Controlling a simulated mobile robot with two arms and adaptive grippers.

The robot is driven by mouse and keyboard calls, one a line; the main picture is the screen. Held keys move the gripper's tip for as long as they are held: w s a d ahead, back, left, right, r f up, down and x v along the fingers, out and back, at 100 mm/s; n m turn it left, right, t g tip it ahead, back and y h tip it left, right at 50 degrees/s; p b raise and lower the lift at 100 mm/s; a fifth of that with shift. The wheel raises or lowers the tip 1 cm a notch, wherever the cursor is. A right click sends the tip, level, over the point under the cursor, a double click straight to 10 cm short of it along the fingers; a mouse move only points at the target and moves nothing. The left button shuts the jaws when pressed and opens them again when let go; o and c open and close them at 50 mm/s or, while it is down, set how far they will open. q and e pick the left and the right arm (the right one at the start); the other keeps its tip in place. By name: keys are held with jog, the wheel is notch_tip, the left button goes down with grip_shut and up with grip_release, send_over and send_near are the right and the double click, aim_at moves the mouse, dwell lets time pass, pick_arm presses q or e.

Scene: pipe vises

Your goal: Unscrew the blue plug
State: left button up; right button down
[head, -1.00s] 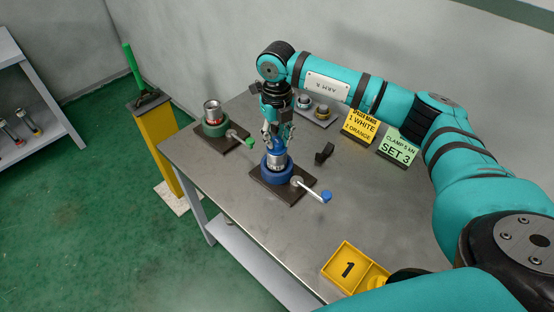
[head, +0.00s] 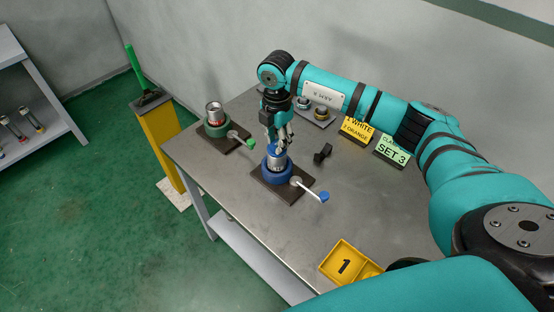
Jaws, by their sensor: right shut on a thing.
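The blue vise (head: 268,178) stands on a dark base plate on the bench and holds an upright silver pipe (head: 278,162). A small patch of blue, the blue plug (head: 271,149), shows at the pipe's top, mostly covered by the fingers. My right gripper (head: 277,146) points down from above and is shut on the blue plug. I cannot tell whether the plug is still seated in the pipe. The vise's handle has a blue knob (head: 323,197) at the front right. My left gripper is not in view.
A green vise (head: 216,129) with a silver, red-banded piece stands at the back left. A small black block (head: 322,153), a tray of fittings (head: 316,115), two signs (head: 391,150) and a yellow tray (head: 336,262) marked 1 are on the bench. The front middle is clear.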

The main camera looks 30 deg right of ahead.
jog(key=c, duration=1.2)
grip_release()
jog(key=shift+o, duration=0.2)
jog(key=shift+r+p, duration=0.85)
jog(key=shift+r, duration=0.35)
jog(key=shift+f, duration=0.1)
